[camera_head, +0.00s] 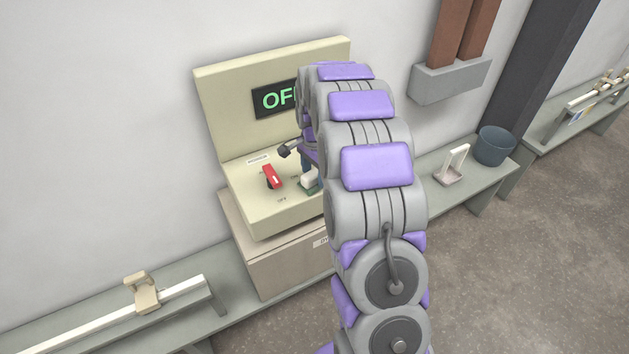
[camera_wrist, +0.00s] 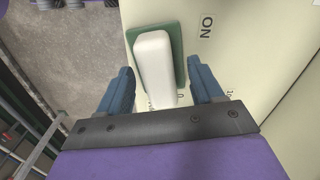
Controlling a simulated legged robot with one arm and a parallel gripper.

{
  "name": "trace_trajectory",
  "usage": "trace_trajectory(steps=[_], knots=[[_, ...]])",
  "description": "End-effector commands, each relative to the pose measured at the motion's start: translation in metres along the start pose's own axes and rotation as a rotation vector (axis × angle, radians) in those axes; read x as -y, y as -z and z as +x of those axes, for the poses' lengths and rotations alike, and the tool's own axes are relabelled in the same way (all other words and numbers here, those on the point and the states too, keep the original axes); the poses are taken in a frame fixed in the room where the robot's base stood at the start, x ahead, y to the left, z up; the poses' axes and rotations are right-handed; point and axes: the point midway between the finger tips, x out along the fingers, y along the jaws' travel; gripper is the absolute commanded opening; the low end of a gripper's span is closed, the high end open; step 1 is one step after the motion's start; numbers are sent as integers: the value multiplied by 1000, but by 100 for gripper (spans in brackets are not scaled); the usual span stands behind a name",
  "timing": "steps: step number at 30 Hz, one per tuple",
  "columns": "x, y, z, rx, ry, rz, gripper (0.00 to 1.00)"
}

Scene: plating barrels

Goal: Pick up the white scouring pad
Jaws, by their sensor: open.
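The white scouring pad (camera_wrist: 153,62) is a rounded white block on a dark green base (camera_wrist: 180,52), on the cream surface of the control box. In the head view the pad (camera_head: 309,178) shows small beside my arm, partly hidden. My gripper (camera_wrist: 161,72) is open, with one blue finger on each side of the pad's near part in the wrist view. I cannot tell whether either finger touches it. In the head view my arm hides most of the gripper.
The control box (camera_head: 245,200) has a red switch (camera_head: 272,177) left of the pad and a partly hidden green display (camera_head: 275,98) reading "OF". A grey bench carries a rail (camera_head: 150,315) at left, and a white holder (camera_head: 452,166) and a dark bucket (camera_head: 495,146) at right.

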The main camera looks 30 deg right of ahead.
Motion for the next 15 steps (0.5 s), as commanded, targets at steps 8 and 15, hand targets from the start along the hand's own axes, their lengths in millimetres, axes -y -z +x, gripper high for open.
trace_trajectory(steps=[8,15], knots=[[0,0,5,-1,1,0,65],[0,0,5,-1,1,-1,42]])
